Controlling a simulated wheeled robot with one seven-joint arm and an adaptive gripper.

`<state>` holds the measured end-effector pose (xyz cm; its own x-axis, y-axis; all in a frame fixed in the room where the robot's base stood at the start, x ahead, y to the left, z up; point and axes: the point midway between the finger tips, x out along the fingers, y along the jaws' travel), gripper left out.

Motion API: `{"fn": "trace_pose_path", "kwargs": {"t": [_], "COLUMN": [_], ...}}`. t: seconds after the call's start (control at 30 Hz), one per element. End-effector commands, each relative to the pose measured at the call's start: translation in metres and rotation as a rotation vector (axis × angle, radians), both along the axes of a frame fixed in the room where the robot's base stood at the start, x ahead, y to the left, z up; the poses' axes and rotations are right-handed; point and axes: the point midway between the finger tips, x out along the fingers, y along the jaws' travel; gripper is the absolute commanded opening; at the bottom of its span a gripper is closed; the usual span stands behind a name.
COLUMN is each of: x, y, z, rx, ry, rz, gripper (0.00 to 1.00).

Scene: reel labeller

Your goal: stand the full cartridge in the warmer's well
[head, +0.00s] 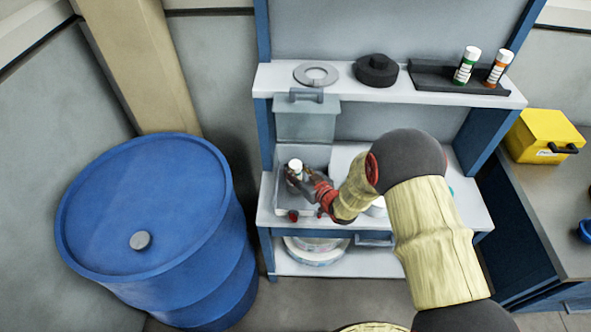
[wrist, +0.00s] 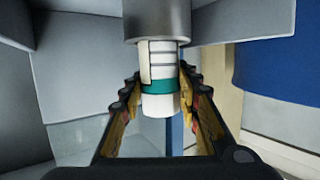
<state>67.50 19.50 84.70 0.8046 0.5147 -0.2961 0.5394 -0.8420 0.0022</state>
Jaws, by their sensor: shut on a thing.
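My gripper (head: 298,180) is shut on the cartridge (head: 295,165), whose white cap points up in the head view. In the wrist view my gripper (wrist: 160,88) has a finger on each side of the cartridge (wrist: 161,104), which shows a white cap, teal band and pale ribbed body. The cartridge's far end is hidden at the rim of a grey metal cylinder (wrist: 157,20); I cannot tell how deep it is inside. The warmer (head: 282,192) looks like the pale open box under my gripper, with a raised lid (head: 306,120). Its well is hidden in the head view.
The upper shelf (head: 335,90) holds a grey ring (head: 316,74), a black round part (head: 375,70) and a dark rack (head: 430,78) with green-labelled (head: 465,68) and orange-labelled (head: 498,70) cartridges. A blue drum (head: 150,210) stands left. A yellow box (head: 543,135) is right.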

Motion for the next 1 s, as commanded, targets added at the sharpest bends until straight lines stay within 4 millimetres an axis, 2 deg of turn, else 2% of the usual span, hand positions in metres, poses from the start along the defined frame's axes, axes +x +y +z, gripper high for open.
{"fn": "trace_pose_path", "kwargs": {"t": [0.2, 0.23, 0.37, 0.67, 1.0], "x": [0.0, 0.0, 0.0, -0.001, -0.018], "y": [0.0, 0.0, 0.0, -0.001, -0.012], "z": [-0.004, -0.004, -0.003, -0.004, 0.005], "rx": [0.001, 0.001, 0.001, -0.001, 0.0], "ry": [-0.002, -0.001, -0.001, 0.001, 0.0], "rz": [0.0, 0.0, 0.0, 0.0, -0.001], "gripper": [0.0, 0.33, 0.4, 0.4, 0.4]}}
